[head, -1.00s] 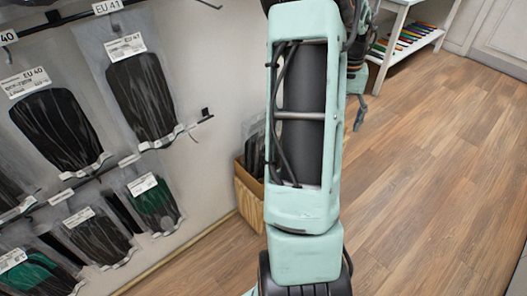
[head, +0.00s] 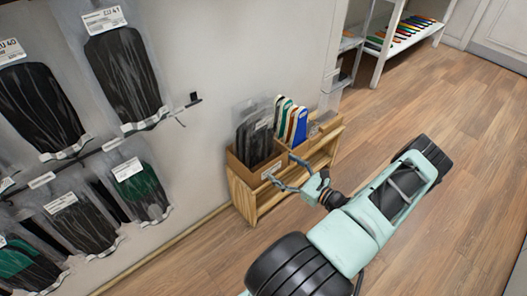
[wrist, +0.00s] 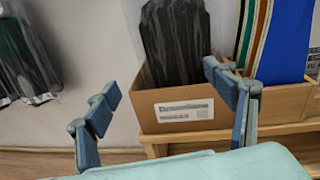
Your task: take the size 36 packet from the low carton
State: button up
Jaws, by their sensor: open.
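The low carton (head: 237,168) is a brown box on a low wooden stand against the wall. It holds dark insole packets (head: 257,141) standing upright; their size numbers are too small to read. In the wrist view the carton (wrist: 205,121) has a white label on its front, and a black packet (wrist: 176,40) rises from it. My gripper (head: 288,173) is open and empty, in front of the carton. In the wrist view my gripper's fingers (wrist: 165,98) are spread wide, the right one overlapping the carton's front and the left one against the wall.
Coloured insoles (head: 291,120) stand in a compartment just right of the carton on the wooden stand (head: 272,196). Hanging packets (head: 125,75) on wall hooks fill the left. A white shelf (head: 383,54) stands behind. The wooden floor at right is clear.

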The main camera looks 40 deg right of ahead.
aim_at(265, 148)
jog(key=w+b, duration=0.1)
jog(key=w, duration=0.2)
jog(key=w+m+h, duration=0.1)
jog(key=w, duration=0.2)
jog(key=w+d+m+t+b, duration=0.1)
jog(key=w, duration=0.3)
jog(key=shift+w+f+h+b, duration=0.1)
jog(key=shift+f+h+b, duration=0.2)
jog(key=shift+f+h, duration=0.1)
jog(key=shift+w+r, duration=0.15)
jog(key=shift+w, duration=0.15)
jog(key=c, duration=1.2)
jog(key=shift+c, duration=0.5)
jog(key=shift+r, duration=0.15)
